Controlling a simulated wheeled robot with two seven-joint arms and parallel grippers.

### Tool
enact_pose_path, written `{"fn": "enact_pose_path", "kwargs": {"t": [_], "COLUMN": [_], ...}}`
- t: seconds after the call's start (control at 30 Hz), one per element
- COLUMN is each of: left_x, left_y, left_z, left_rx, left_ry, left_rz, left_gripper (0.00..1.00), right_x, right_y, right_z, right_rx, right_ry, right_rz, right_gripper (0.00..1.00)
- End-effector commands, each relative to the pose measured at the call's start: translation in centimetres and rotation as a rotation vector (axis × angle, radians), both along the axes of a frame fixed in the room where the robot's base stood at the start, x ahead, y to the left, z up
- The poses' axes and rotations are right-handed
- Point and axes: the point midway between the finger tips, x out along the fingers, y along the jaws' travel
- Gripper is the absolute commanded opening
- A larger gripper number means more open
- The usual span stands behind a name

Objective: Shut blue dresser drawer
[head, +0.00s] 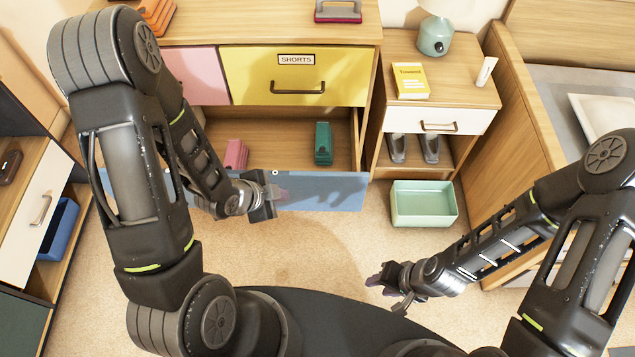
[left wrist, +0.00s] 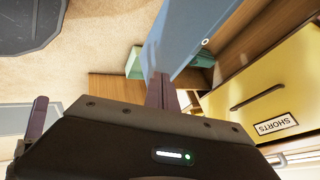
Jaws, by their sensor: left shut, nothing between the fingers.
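The blue dresser drawer's front (head: 335,191) is pulled out at the bottom of the wooden dresser, below a yellow drawer (head: 345,75) labelled SHORTS. Its open inside shows a pink item (head: 235,155) and a dark green item (head: 323,143). My left gripper (head: 282,194) is shut and empty at the blue front, covering part of it; I cannot tell whether they touch. In the left wrist view the blue panel (left wrist: 185,35) rises just beyond the fingertips (left wrist: 160,88). My right gripper (head: 378,279) hangs over the carpet, away from the dresser; its finger gap is unclear.
A mint bin (head: 423,204) stands on the carpet right of the drawer. A nightstand (head: 455,75) with a lamp and yellow book is beside the dresser. A bed frame (head: 530,110) is at the right, a cabinet (head: 30,200) at the left. Carpet before the drawer is clear.

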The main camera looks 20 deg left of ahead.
Motion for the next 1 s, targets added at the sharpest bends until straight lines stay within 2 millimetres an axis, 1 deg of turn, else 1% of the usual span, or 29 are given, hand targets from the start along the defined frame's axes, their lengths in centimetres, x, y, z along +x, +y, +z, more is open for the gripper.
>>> {"fn": "enact_pose_path", "kwargs": {"t": [0.2, 0.47, 0.63, 0.77, 0.87, 1.0], "left_x": [0.2, 0.2, 0.3, 0.7, 1.2, 2.0], "left_y": [-0.1, -0.1, -0.1, -0.3, -0.5, -0.8], "left_z": [0.1, 0.1, -0.3, -1.2, -2.1, -3.1], "left_rx": [0.036, 0.035, 0.036, 0.036, 0.036, 0.034], "left_ry": [-0.025, -0.024, -0.025, -0.025, -0.026, -0.029], "left_rz": [-0.057, -0.057, -0.057, -0.057, -0.056, -0.056], "left_gripper": [0.00, 0.00, 0.00, 0.00, 0.00, 0.00], "right_x": [0.0, 0.0, 0.0, 0.0, 0.0, 0.0], "right_y": [0.0, 0.0, 0.0, 0.0, 0.0, 0.0], "right_z": [0.0, 0.0, -0.6, -1.9, -3.3, -5.7], "right_rx": [0.001, 0.000, 0.000, 0.000, 0.000, -0.001], "right_ry": [-0.001, -0.001, -0.001, -0.001, -0.002, -0.001], "right_rz": [0.001, 0.001, 0.001, 0.001, 0.002, 0.003], "right_gripper": [0.36, 0.36, 0.36, 0.36, 0.36, 0.36]}}
